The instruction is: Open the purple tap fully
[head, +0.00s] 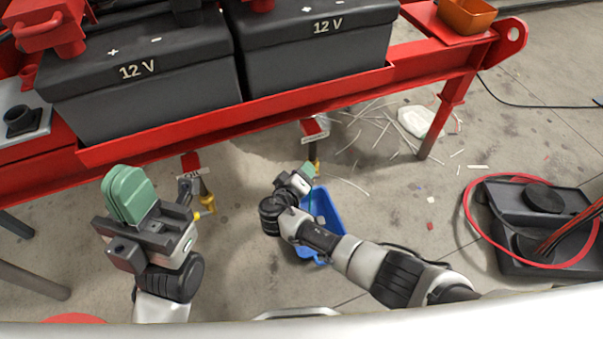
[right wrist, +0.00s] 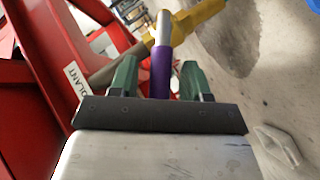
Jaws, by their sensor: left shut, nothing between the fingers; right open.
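The purple tap (right wrist: 161,68) has a purple-sleeved grey lever, seen in the right wrist view. Its lever stands between the two green fingers of my right gripper (right wrist: 160,82); I cannot tell whether either finger touches it. The yellow valve body (right wrist: 198,28) is just beyond. In the head view my right gripper (head: 306,172) is under the red frame at a yellow fitting, and the purple lever is hidden there. That gripper is open. My left gripper (head: 128,195) is at the lower left with its green fingers together, holding nothing.
A second yellow tap (head: 207,199) hangs under the frame near my left gripper. A white label (right wrist: 77,84) reading "OLANT" is beside the purple tap. A blue bin (head: 327,212) stands on the floor below.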

